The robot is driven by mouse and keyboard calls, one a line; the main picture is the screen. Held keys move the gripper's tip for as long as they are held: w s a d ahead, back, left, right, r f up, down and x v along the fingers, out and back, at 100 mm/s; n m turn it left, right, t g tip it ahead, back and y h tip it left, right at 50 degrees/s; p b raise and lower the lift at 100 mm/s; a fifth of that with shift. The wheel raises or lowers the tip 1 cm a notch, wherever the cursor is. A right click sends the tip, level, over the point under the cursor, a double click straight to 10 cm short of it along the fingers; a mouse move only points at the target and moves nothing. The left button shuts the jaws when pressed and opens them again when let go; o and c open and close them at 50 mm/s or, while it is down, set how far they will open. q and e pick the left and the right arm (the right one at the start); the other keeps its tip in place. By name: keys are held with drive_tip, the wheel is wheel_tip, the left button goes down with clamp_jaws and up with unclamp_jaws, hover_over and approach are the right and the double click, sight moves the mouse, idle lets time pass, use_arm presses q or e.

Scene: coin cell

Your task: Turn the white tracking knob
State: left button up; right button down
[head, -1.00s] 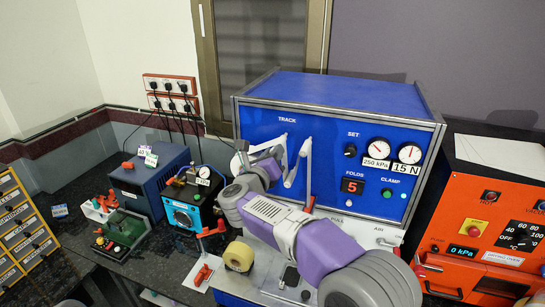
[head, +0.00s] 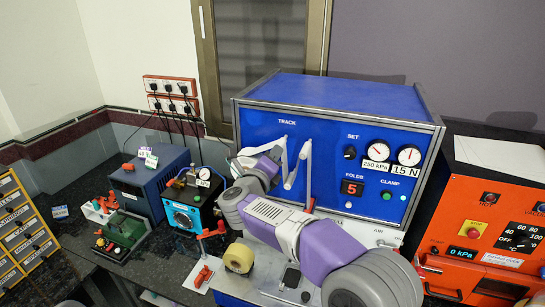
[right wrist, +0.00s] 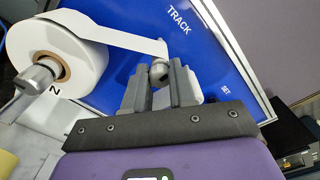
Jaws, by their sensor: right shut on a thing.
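My right gripper (right wrist: 160,92) shows from close up in the right wrist view, its dark grey fingers shut on the white tracking knob (right wrist: 191,86). Part of the knob shows white beside the right finger; the rest is hidden by the fingers. A grey rounded end sits just beyond the fingertips. In the head view, my right gripper (head: 273,157) is at the front panel of the blue machine (head: 330,130), below the word TRACK. The knob is hard to make out there behind my arm. My left gripper is not in view.
A white tape roll (right wrist: 50,50) on a metal spindle is close left of the gripper, its strip running towards the fingertips. White strips hang on the blue panel. An orange oven (head: 487,230) stands right.

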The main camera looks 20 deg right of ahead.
drive_tip(key=c, duration=0.9)
unclamp_jaws()
drive_tip(key=b+v, duration=0.2)
drive_tip(key=v, duration=0.5)
drive_tip(key=shift+s+a, duration=0.2)
drive_tip(key=shift+s, duration=0.05)
